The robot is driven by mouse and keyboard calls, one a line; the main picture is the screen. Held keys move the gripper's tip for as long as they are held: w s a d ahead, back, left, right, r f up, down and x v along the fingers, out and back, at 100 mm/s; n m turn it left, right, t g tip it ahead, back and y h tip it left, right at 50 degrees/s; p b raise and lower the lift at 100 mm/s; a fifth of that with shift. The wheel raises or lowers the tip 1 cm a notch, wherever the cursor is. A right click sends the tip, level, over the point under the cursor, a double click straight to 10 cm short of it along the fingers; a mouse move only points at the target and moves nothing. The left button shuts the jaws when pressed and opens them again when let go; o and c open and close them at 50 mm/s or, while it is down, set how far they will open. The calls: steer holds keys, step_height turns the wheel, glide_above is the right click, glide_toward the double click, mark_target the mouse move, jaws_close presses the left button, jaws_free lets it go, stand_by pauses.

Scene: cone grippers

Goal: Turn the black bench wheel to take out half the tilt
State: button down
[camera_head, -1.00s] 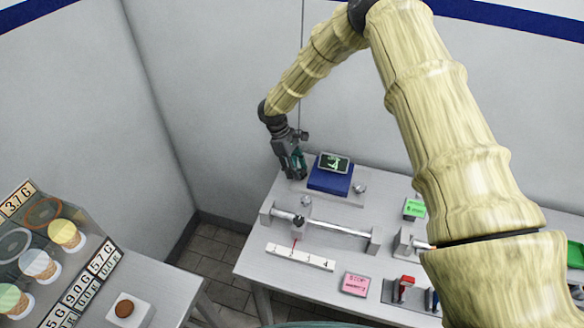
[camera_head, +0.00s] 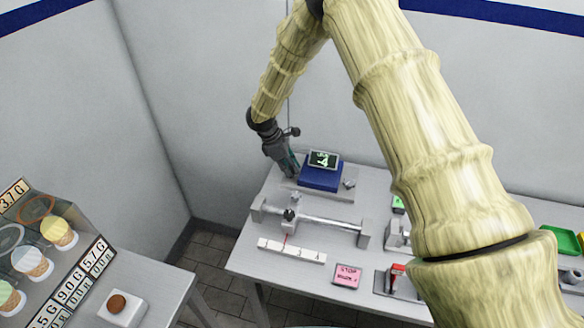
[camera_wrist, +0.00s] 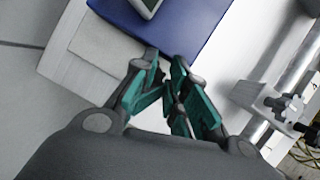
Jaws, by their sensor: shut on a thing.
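My gripper (camera_head: 291,172) is at the left side of a blue box (camera_head: 320,178) on a grey plate (camera_head: 290,185). The box carries a small display (camera_head: 323,160) with a green reading that looks like -4. In the wrist view my gripper's teal fingers (camera_wrist: 168,92) are closed in together beside the blue box (camera_wrist: 185,25). They hold something small that the fingers hide. I cannot make out the black wheel; it may be this hidden thing. Small metal knobs (camera_head: 349,184) show at the plate's right front.
In front lies a metal rail (camera_head: 325,224) with a black-knobbed slider (camera_head: 290,215) and red pointer above a white scale (camera_head: 292,251). A pink sign (camera_head: 347,275) and red-handled clamps (camera_head: 397,272) are farther right. A brown button (camera_head: 118,303) and cone display stand lower left.

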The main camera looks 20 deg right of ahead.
steer(key=shift+w+a+f, duration=0.35)
steer(key=shift+w+f, duration=0.05)
steer(key=shift+w, duration=0.2)
steer(key=c, duration=2.2)
jaws_free()
steer(key=shift+d+f, duration=0.1)
steer(key=shift+d, duration=0.05)
steer(key=shift+s+d+f, duration=0.1)
steer(key=shift+s+d, duration=0.05)
steer(key=o, duration=1)
steer(key=shift+f, duration=0.1)
steer(key=o, duration=0.3)
steer(key=shift+d+f, duration=0.15)
steer(key=shift+w+f, duration=0.1)
steer(key=shift+w, duration=0.2)
steer(key=shift+a+r, duration=0.3)
steer(key=shift+r, duration=0.2)
steer(key=v, duration=1.1)
steer(key=shift+a+r, duration=0.2)
steer(key=shift+r, duration=0.1)
